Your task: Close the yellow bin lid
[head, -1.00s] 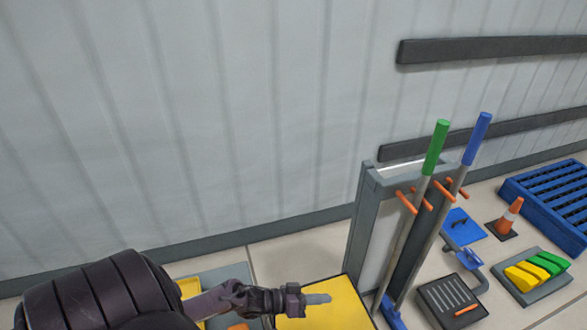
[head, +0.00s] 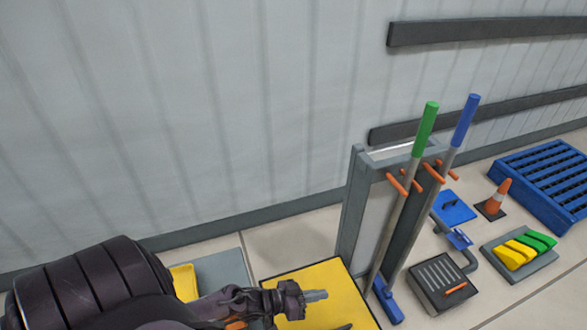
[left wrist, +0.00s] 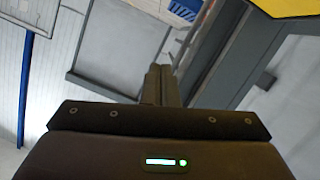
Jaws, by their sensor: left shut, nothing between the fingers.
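A flat yellow panel with a dark edge (head: 318,272), which looks like the yellow bin lid, lies at the bottom centre of the head view. Its near part is cut off by the frame, so I cannot tell how far open it is. A yellow corner (left wrist: 285,6) also shows at the top right of the left wrist view. My left gripper (head: 316,295) is shut and empty, in front of the yellow panel in the head view; I cannot tell whether it touches. Its shut fingers (left wrist: 160,82) show in the left wrist view. My right gripper is not in view.
A grey rack (head: 352,205) with a green-handled pole (head: 425,125) and a blue-handled pole (head: 463,120) stands right of the panel. Further right are a grated drain box (head: 445,285), an orange cone (head: 496,197) and a blue pallet (head: 540,178). A ribbed wall closes the back.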

